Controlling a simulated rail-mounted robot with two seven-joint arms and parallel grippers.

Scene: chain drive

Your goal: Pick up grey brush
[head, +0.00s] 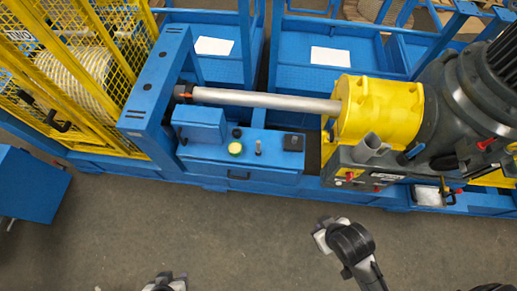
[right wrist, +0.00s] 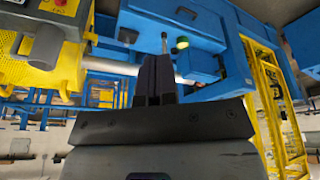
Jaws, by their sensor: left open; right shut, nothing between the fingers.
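I cannot make out a grey brush for certain. A small upright grey piece (head: 258,146) stands on the top of the blue control box (head: 240,163), right of a yellow-green button. A slim upright grey piece also shows in the right wrist view (right wrist: 164,42), beyond the fingertips. My left gripper (head: 170,275) is at the bottom edge of the head view, open and empty, well away from the box. My right gripper (right wrist: 155,72) points at the box with its dark fingers shut and empty, apart from the grey piece.
A long grey shaft (head: 265,99) runs from the blue frame (head: 155,90) to the yellow housing (head: 380,110). A dark motor (head: 460,95) stands at the right. A yellow mesh cage (head: 95,60) is at the left. The floor (head: 230,235) in front is mostly clear.

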